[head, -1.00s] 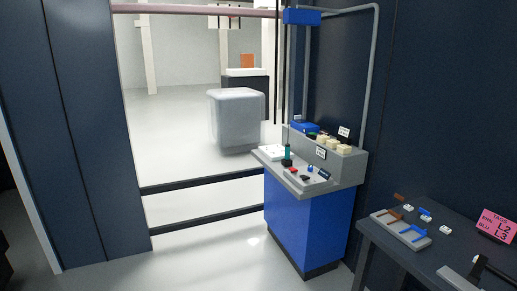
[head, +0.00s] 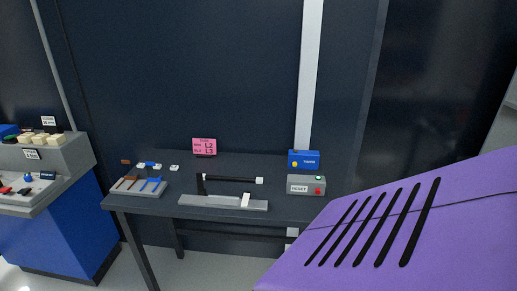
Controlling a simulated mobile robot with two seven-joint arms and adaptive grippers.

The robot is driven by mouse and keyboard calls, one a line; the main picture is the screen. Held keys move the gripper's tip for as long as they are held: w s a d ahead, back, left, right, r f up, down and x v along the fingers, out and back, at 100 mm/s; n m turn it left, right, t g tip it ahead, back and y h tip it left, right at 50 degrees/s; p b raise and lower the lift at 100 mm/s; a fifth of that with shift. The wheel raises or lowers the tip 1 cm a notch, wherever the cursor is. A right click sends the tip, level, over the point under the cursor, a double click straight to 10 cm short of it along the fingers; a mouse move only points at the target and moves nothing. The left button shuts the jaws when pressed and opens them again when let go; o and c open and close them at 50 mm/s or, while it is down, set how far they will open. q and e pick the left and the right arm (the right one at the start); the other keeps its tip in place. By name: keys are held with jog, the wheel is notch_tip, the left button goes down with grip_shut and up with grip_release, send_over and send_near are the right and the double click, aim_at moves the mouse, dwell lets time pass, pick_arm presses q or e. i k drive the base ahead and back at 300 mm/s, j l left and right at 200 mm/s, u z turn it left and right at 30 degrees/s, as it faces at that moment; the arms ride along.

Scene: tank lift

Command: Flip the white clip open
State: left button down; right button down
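A small white clip (head: 246,200) sits on the right part of a grey base (head: 190,201) on the dark table. A black lever (head: 228,179) is attached to an upright post at the left of the base and lies roughly level above it, with a white tip (head: 259,181) at its right end. The clip stands just below and left of that tip; from here I cannot tell whether it touches the lever. Neither of my grippers is in view.
The dark table (head: 285,210) also holds a rack with brown and blue pieces (head: 140,187), a pink tag sign (head: 204,147), a blue box (head: 304,159) and a grey RESET box (head: 306,185). A blue console (head: 65,235) stands at left. A large purple slotted panel (head: 440,225) fills the lower right.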

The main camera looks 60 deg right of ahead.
aim_at(244, 202)
jog(key=k+z, duration=0.2)
jog(key=z, duration=1.45)
jog(key=i+j+z, duration=0.15)
jog(key=j+z, duration=0.25)
jog(key=i+j+z, duration=0.15)
jog(key=z, duration=0.25)
jog(key=i+j+z, duration=0.15)
jog(key=j, duration=0.45)
jog(key=j+z, duration=0.15)
jog(key=j, duration=0.4)
jog(key=i+j, duration=0.1)
jog(key=j, duration=1.95)
jog(key=i+z, duration=0.05)
